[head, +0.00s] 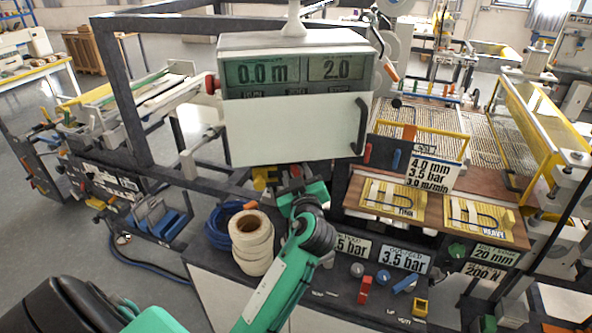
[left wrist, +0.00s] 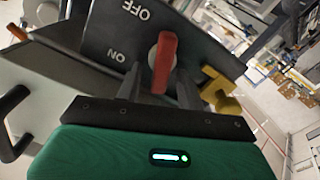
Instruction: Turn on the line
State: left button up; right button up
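A red switch handle (left wrist: 163,62) sits on a dark panel (left wrist: 112,32) lettered OFF and ON in the left wrist view. The lettering appears upside down there. A yellow part (left wrist: 221,92) is beside the handle. My left gripper (left wrist: 162,92) is at the switch, with its fingers apart on either side of the red handle. I cannot tell whether either finger touches it. In the head view my left gripper (head: 300,190) is just under the display box (head: 297,125), which reads 0.0 m and 2.0. It hides most of the switch there. My right gripper is not in view.
Stacked tape rolls (head: 251,243) and a blue hose coil (head: 222,226) stand left of my forearm. A control panel with knobs and a red lever (head: 365,290) is to the right. Yellow plates (head: 394,198) lie on a wooden board further right. A dark frame surrounds the display box.

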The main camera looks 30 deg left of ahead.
pick_arm(q)
jog(key=shift+s+d+r, duration=0.1)
jog(key=shift+c, duration=0.2)
grip_shut()
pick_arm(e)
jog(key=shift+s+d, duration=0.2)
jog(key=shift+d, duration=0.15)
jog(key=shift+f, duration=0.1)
pick_arm(q)
jog(key=shift+w+d+m+b, duration=0.15)
jog(key=shift+m+b, duration=0.15)
jog(key=shift+m, duration=0.8)
jog(key=shift+w+m+b, duration=0.1)
jog(key=shift+m+b, duration=0.15)
jog(key=shift+m, duration=0.85)
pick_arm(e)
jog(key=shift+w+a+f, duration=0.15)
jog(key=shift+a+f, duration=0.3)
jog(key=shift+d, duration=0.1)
pick_arm(q)
jog(key=shift+o, duration=0.2)
grip_release()
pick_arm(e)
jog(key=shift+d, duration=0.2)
